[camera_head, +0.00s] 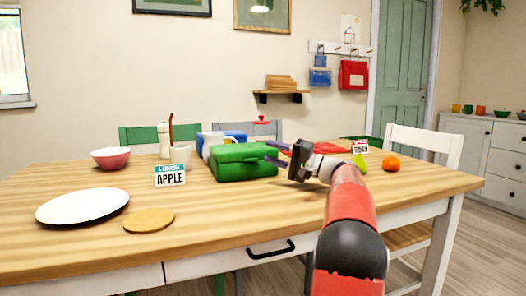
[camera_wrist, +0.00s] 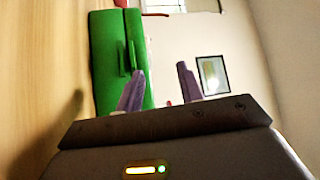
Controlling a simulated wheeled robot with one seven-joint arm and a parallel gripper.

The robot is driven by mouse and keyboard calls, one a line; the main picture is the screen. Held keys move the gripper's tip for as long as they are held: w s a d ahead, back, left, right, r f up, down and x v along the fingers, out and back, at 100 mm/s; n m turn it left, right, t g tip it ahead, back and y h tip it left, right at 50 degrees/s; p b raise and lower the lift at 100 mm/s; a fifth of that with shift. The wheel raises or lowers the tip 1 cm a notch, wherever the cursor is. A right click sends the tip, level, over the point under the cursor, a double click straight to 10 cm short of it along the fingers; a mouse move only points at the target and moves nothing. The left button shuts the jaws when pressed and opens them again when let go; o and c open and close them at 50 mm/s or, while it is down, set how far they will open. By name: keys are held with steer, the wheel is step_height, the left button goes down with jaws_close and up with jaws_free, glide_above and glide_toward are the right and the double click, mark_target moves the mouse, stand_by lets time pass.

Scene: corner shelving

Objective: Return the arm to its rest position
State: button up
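My gripper (camera_head: 277,154) is over the wooden table, just to the right of a green box (camera_head: 240,163). In the wrist view its two purple fingers (camera_wrist: 160,88) stand apart with nothing between them. The green box also shows in the wrist view (camera_wrist: 107,60), behind the left finger. I cannot tell whether a finger touches the box. My red and black arm reaches forward across the table's front edge.
The wooden table (camera_head: 100,250) also bears a white plate (camera_head: 83,206), a round board (camera_head: 149,220), an APPLE sign (camera_head: 169,176), a pink bowl (camera_head: 111,158), and an orange (camera_head: 391,164). A white chair (camera_head: 425,145) stands at the right. The table's front middle is clear.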

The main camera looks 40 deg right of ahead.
steer(key=shift+s+d, duration=0.1)
steer(key=shift+s, duration=0.15)
steer(key=shift+r, duration=0.1)
stand_by(0.3)
